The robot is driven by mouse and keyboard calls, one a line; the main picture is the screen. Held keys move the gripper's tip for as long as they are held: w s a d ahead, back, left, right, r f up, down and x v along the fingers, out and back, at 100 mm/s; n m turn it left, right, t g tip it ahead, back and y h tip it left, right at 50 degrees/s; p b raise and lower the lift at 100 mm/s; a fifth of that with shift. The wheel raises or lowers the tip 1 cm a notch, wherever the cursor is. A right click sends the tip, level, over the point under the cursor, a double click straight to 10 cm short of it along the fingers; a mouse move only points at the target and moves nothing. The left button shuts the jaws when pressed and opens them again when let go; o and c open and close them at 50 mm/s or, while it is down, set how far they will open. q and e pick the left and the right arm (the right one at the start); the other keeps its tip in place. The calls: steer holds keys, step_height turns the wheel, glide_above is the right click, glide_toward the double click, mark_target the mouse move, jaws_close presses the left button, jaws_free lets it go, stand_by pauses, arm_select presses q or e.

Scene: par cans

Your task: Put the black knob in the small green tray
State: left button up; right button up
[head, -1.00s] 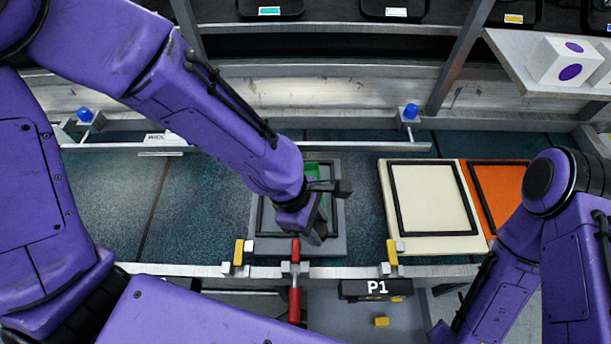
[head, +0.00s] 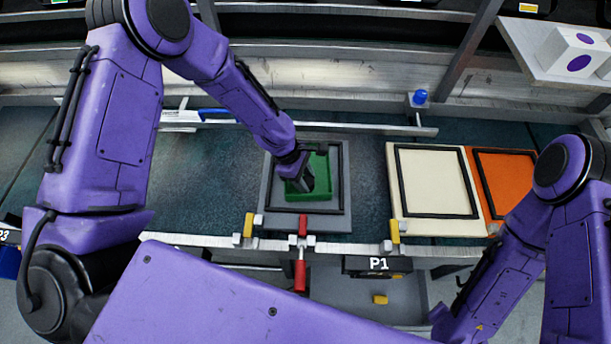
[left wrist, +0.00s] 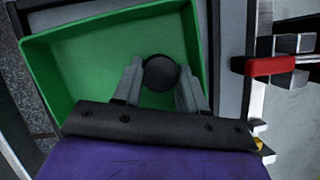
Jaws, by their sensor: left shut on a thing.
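The small green tray (head: 326,180) lies on a grey framed plate in the head view. It fills much of the left wrist view (left wrist: 100,70). My left gripper (head: 305,184) is over the tray's left part, pointing down. In the left wrist view its two grey fingers (left wrist: 159,88) are on either side of the round black knob (left wrist: 160,73) and shut on it. The knob is inside the tray's outline; whether it touches the floor I cannot tell. In the head view the gripper hides the knob. My right arm shows at the right, its gripper out of view.
The grey plate (head: 338,222) has a dark raised frame. Cream (head: 433,180) and orange (head: 505,180) plates lie to the right. A red-handled clamp (head: 300,272) and yellow clamps (head: 249,225) stand along the front rail. A rail with a blue knob (head: 420,97) runs behind.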

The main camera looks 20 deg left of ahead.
arm_select(q)
steer(key=shift+f, duration=0.15)
steer(key=o, duration=0.7)
steer(key=shift+o, duration=0.2)
steer(key=b+v, duration=0.1)
steer(key=v, duration=1.1)
